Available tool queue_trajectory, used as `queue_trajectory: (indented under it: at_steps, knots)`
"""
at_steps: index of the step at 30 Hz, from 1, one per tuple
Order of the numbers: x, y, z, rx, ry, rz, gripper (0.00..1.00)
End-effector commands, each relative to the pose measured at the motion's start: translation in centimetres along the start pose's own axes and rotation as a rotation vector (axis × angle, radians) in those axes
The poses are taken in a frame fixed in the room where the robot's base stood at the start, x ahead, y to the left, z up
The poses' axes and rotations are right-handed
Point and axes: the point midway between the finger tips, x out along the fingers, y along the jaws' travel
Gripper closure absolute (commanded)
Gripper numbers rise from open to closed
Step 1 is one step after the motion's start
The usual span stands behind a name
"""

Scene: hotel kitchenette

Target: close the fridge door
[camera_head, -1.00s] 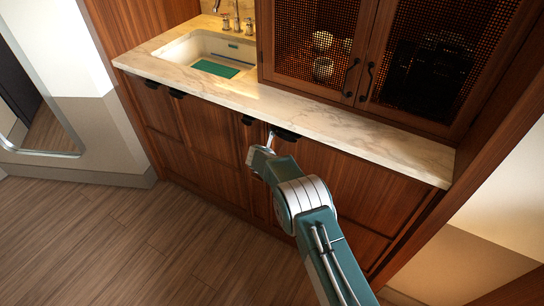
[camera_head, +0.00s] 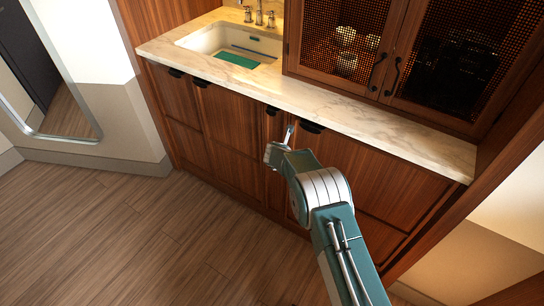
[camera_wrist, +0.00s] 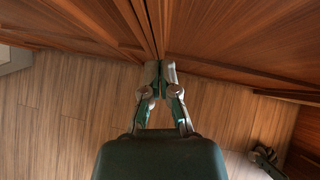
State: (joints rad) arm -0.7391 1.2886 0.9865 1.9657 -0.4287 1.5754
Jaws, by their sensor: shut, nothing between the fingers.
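No bare fridge shows; the fronts below the counter are all wood panels. The wide wood door (camera_head: 365,180) right of my gripper, with a dark handle (camera_head: 312,127) at its top left, may be the fridge door. It looks about flush with the cabinet; I cannot tell if it is fully shut. My gripper (camera_head: 289,136) is shut and empty, in front of the seam by that door's left edge. In the wrist view my gripper (camera_wrist: 160,68) has its fingertips together at the wood fronts, near a narrow dark seam (camera_wrist: 154,25). Contact is unclear.
A marble counter (camera_head: 330,113) with a sink (camera_head: 215,42) runs above the fronts. A mesh-door cabinet (camera_head: 345,50) stands on it. A wood side panel (camera_head: 470,200) bounds the right. The wooden floor (camera_head: 130,235) at the left is clear.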

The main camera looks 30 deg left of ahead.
Motion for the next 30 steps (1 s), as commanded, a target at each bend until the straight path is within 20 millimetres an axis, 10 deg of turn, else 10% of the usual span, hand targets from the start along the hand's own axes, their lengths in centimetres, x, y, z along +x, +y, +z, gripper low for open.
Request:
queue_trajectory:
  at_steps: [21, 30]
  knots:
    - [-8.8, 1.7, 0.0, -0.002, 0.000, -0.001, 1.00]
    - [-9.3, 1.9, -0.1, -0.004, 0.001, -0.003, 1.00]
